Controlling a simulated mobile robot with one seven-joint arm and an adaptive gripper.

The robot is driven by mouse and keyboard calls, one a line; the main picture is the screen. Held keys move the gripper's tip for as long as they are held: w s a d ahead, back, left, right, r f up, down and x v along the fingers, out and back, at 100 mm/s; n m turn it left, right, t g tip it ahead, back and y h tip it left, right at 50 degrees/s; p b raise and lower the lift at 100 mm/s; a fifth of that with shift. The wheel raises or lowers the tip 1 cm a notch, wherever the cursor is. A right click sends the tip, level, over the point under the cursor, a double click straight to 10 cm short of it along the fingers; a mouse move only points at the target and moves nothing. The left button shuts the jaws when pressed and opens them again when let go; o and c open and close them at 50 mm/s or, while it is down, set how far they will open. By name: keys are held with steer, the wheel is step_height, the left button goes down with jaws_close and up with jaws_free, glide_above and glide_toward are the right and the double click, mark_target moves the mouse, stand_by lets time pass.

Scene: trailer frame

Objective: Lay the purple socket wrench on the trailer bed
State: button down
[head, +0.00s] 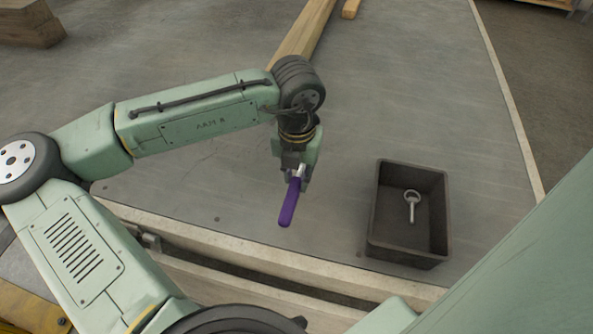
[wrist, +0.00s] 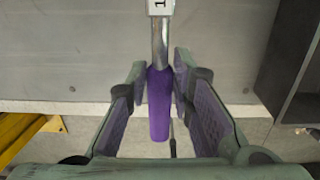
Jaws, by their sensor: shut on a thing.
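The purple socket wrench (head: 289,203) has a purple handle and a metal shaft. My gripper (head: 295,177) is shut on it and holds it over the trailer bed (head: 200,180), near the bed's front edge. In the head view the handle points down and slightly left. In the wrist view the wrench (wrist: 160,100) lies between the two fingers of my gripper (wrist: 160,88), with its metal end and a white block with a mark pointing to the top of the picture. How far the wrench is above the bed is hard to tell.
A dark open bin (head: 375,215) with a metal ring-ended pin (head: 412,205) in it stands on the bed to the right. A wooden beam (head: 303,35) lies at the back. The bed between gripper and bin is clear. A pale edge beam (head: 220,250) runs along the front.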

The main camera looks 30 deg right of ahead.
steer(key=shift+f+b, duration=2.75)
steer(key=shift+f, duration=0.25)
steer(key=shift+f+b, duration=0.45)
steer(key=shift+f, duration=0.8)
steer(key=c, duration=0.6)
jaws_free()
steer(key=shift+o, duration=0.6)
steer(key=o, duration=0.4)
steer(key=shift+o, duration=0.2)
steer(key=r, duration=1.2)
steer(key=shift+s+a, duration=0.3)
steer(key=shift+s, duration=0.1)
